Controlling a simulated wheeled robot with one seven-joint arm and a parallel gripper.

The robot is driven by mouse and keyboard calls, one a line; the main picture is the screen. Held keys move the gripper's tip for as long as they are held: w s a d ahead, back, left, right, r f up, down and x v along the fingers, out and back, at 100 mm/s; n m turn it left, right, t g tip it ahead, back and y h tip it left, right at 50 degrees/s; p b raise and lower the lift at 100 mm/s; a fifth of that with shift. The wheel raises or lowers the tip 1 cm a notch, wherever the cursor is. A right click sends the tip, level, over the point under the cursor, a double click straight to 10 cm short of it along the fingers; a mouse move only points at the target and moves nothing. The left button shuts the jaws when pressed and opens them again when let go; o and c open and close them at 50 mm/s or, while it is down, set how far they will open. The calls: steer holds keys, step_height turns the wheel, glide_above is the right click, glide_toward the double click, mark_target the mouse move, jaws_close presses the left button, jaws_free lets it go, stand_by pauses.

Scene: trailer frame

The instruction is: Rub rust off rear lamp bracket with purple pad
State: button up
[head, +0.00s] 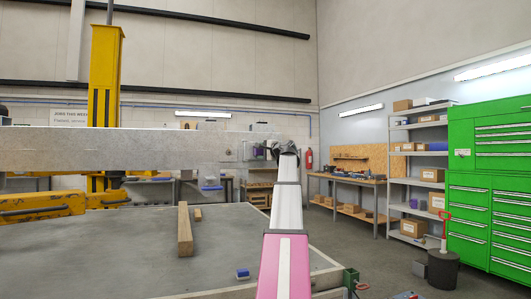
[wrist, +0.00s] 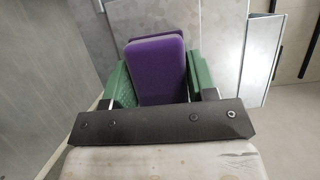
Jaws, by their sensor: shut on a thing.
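My gripper (wrist: 160,75) is shut on the purple pad (wrist: 158,68), which sits between its two green fingers in the wrist view.
A grey table (head: 110,250) below the beam bears a long wood block (head: 185,230), a small wood piece (head: 198,214) and a blue item (head: 243,273). A yellow post (head: 105,70) stands at left. Green cabinets (head: 490,190) and shelves stand at right.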

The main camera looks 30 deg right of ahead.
mark_target(256, 150)
steer(key=shift+w+a, duration=0.25)
steer(key=shift+a, duration=0.65)
steer(key=shift+w+a, duration=0.2)
steer(key=shift+a, duration=0.65)
steer(key=s+a, duration=0.1)
steer(key=s, duration=0.5)
steer(key=shift+a, duration=0.2)
steer(key=shift+s+a, duration=0.15)
steer(key=shift+s, duration=0.6)
steer(key=shift+s+a, duration=0.15)
steer(key=shift+s, duration=0.55)
